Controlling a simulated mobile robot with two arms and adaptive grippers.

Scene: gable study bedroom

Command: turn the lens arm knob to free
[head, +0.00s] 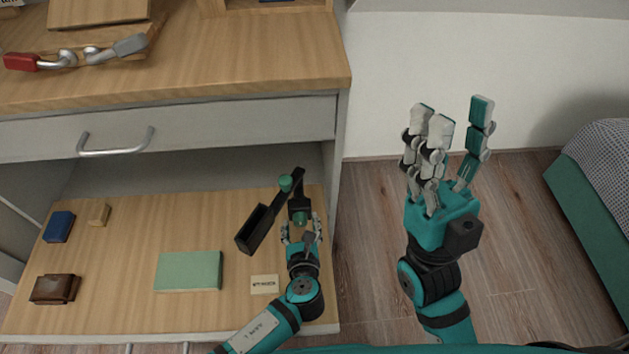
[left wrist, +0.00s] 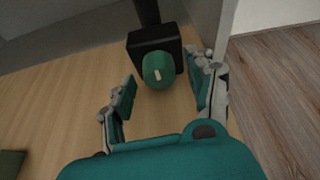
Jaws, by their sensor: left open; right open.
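A black lens arm device (head: 297,188) stands on the lower wooden shelf, with a long black box-like head (head: 258,228) hanging to the left. It has a green knob (head: 299,217) low on its post and another green piece (head: 286,183) at the upper joint. In the left wrist view the low green knob (left wrist: 158,72) faces me with a short white mark, in front of a black block (left wrist: 150,42). My left gripper (head: 300,228) is open; its fingers (left wrist: 166,84) are on either side of the knob, apparently not touching. My right gripper (head: 449,120) is open, empty and raised over the floor.
On the shelf are a green book (head: 188,271), a small label card (head: 265,284), a brown wallet-like item (head: 55,289), a blue box (head: 59,227) and a small wooden block (head: 98,214). A drawer (head: 200,128) overhangs the shelf. A bed (head: 595,190) stands right.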

